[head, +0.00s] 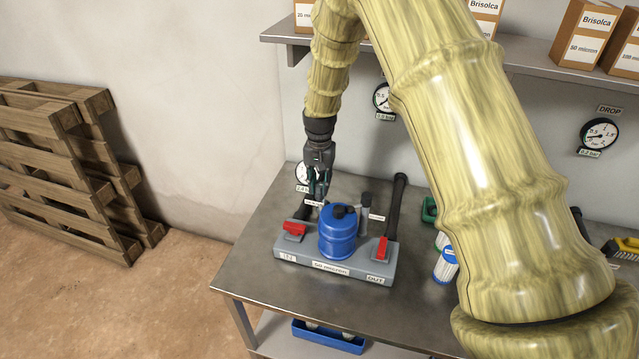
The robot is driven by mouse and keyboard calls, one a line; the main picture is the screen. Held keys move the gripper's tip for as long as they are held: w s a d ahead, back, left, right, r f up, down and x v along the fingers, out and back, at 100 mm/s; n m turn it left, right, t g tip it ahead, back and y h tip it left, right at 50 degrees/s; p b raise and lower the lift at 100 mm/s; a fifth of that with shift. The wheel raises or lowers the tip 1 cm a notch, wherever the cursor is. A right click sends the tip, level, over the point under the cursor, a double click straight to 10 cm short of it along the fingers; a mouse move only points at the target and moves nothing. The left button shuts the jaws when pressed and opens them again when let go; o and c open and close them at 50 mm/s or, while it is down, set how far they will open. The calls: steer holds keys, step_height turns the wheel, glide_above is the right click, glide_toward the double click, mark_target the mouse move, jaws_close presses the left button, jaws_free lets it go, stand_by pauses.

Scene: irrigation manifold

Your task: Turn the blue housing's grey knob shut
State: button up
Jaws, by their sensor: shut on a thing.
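The blue housing (338,238) stands upright on a grey manifold block on the metal table. It has a dark cap on top. My gripper (320,192) points down just behind and to the left of the housing. Its fingers are shut on what appears to be the grey knob, which the fingers mostly hide; its angle cannot be told. A small white label (314,203) shows by the fingertips. A second grey post with a dark top (365,204) stands free to the right of the housing, with its own label.
Red handles (294,227) and (382,248) sit on the block either side of the housing. Gauges and a shelf (530,62) with boxes are on the wall. The table's front left is clear.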

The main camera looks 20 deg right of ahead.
mark_target(320, 184)
steer(key=n, duration=0.4)
steer(key=shift+n, duration=0.4)
steer(key=n, duration=0.4)
steer(key=shift+b, duration=0.35)
steer(key=n, duration=0.4)
steer(key=shift+d, duration=0.1)
steer(key=shift+w+n, duration=0.1)
steer(key=shift+n, duration=2.1)
steer(key=o, duration=1)
steer(key=shift+o, duration=0.2)
step_height(320, 184, up, 12)
